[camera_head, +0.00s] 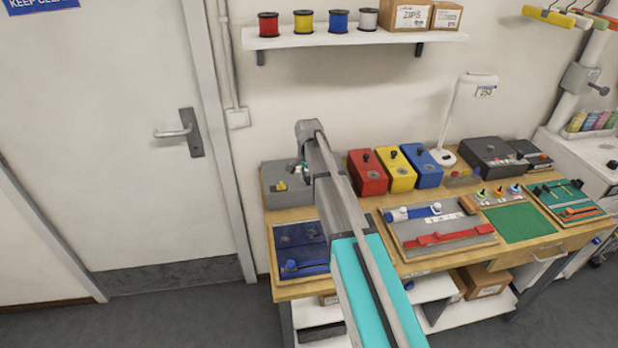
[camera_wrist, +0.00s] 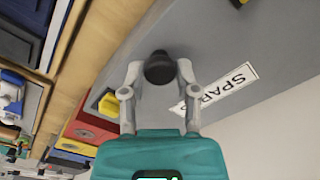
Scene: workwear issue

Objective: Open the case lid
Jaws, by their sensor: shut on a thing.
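The grey case (camera_head: 277,196) stands at the left end of the workbench, partly hidden by my arm. In the wrist view its grey surface (camera_wrist: 225,50) fills the upper right, with a white label reading "SPAR", cut off by a finger, and a black round knob (camera_wrist: 160,68). My gripper (camera_wrist: 158,78) has its two fingers closed on the knob from both sides. A yellow part (camera_head: 281,186) shows on the case in the head view. I cannot tell whether the lid is raised at all.
Red (camera_head: 367,174), yellow (camera_head: 396,171) and blue (camera_head: 422,167) boxes stand right of my arm. A blue tray (camera_head: 300,246) lies in front of the case. A tool board (camera_head: 440,252) and green mat (camera_head: 519,222) lie farther right. A shelf (camera_head: 350,37) hangs above.

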